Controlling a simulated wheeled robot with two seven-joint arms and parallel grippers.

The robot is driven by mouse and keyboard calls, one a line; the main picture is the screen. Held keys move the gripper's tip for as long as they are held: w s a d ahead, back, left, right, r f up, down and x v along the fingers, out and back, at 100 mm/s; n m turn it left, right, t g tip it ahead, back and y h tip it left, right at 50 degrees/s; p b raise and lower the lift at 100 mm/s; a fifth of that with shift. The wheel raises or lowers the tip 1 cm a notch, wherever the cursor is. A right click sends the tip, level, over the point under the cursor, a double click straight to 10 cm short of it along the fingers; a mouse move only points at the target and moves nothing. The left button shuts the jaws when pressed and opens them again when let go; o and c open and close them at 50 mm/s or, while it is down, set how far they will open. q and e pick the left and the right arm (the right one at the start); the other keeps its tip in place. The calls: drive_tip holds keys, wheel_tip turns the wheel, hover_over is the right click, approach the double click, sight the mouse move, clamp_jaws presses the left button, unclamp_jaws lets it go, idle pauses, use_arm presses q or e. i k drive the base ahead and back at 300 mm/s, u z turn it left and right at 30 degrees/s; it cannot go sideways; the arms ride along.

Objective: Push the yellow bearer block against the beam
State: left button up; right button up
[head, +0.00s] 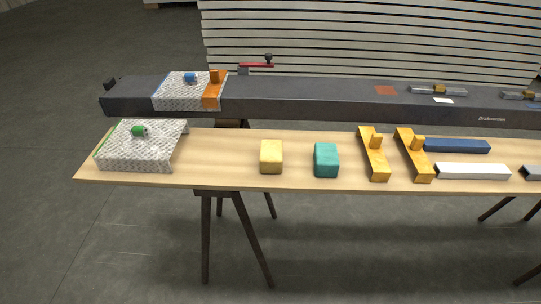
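The long dark grey beam (320,98) runs across behind the table's back edge. The yellow block is apart from the beam, with a strip of bare wood behind it. Neither of my grippers is in the head view.
A teal block (326,160) stands right of the yellow one. Farther right are two orange-yellow stepped pieces (373,155) (414,156), a blue bar (457,146) and a white bar (473,171). A grey speckled pad (155,155) lies at left.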

sight(270, 161)
drive_tip(key=k, duration=1.3)
drive_tip(key=z, duration=0.9)
drive_tip(key=i, duration=1.35)
drive_tip(key=u, duration=0.45)
